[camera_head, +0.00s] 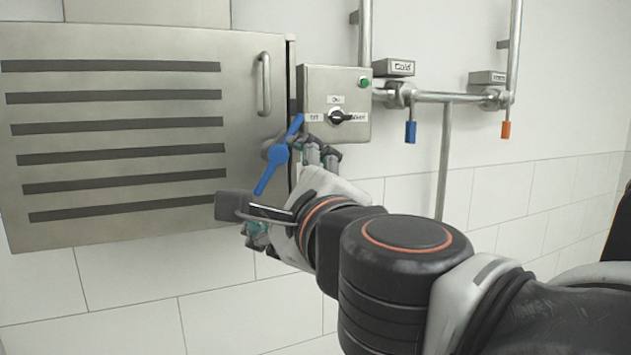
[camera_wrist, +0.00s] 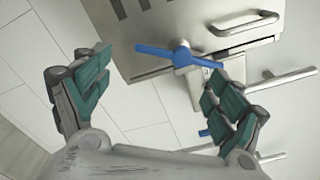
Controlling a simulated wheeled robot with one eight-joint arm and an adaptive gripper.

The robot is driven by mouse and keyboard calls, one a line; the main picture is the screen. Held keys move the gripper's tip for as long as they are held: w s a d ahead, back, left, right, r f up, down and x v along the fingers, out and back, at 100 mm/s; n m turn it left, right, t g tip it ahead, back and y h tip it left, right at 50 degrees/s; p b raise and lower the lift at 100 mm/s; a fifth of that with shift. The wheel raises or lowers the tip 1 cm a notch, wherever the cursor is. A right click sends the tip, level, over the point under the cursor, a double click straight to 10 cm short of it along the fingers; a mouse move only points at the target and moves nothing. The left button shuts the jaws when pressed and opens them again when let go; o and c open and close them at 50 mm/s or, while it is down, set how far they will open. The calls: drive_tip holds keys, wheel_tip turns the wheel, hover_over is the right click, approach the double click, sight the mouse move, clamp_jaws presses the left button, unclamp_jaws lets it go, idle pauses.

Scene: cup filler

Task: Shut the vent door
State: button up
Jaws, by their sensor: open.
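The vent door (camera_head: 120,100) is a steel panel with several dark horizontal slots, at the left of the head view. A dark strip runs down its right edge; I cannot tell how far it stands from its frame. It has a vertical bar handle (camera_head: 264,84) and, below that, a blue lever (camera_head: 278,154) on a round hub, tilted with its upper end to the right. My gripper (camera_head: 285,190) is open and empty by the door's lower right corner, partly hidden by my wrist. In the wrist view the blue lever (camera_wrist: 181,54) lies beyond the parted fingers (camera_wrist: 157,80), apparently untouched.
A switch box (camera_head: 335,90) with a black knob and green button is on the wall right of the door. Pipes (camera_head: 445,97) with a blue-handled valve (camera_head: 410,132) and an orange-handled valve (camera_head: 506,130) are farther right. The tiled wall below is clear.

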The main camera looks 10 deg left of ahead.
drive_tip(key=shift+v, duration=0.8)
drive_tip(key=w+d+f+m+g+h+b, duration=0.1)
drive_tip(key=d+f+m+h+b, duration=0.2)
drive_tip(key=d+f+m+b, duration=0.55)
drive_tip(key=w+d+f+m+h+b, duration=0.2)
drive_tip(key=d+f+m+h+b, duration=0.3)
drive_tip(key=f+m, duration=0.7)
drive_tip(key=w+d+f+m+g+h+b, duration=0.15)
drive_tip(key=d+f+m+b, duration=0.25)
drive_tip(key=d+f+m, duration=0.65)
drive_tip(key=s+d+f+m+g+b, duration=0.2)
drive_tip(key=f+m+b, duration=0.3)
drive_tip(key=f, duration=0.7)
drive_tip(key=s+d+f+m+g+b, duration=0.2)
drive_tip(key=s+f+m+b, duration=0.2)
drive_tip(key=f+m, duration=0.6)
drive_tip(key=s+d+f+m+g+b, duration=0.1)
drive_tip(key=s+f+m+b, duration=0.3)
drive_tip(key=f, duration=1.1)
drive_tip(key=m+g+b, duration=0.1)
drive_tip(key=m+b, duration=0.2)
drive_tip(key=shift+d+f, duration=0.2)
drive_tip(key=shift+d, duration=0.2)
drive_tip(key=shift+y, duration=0.25)
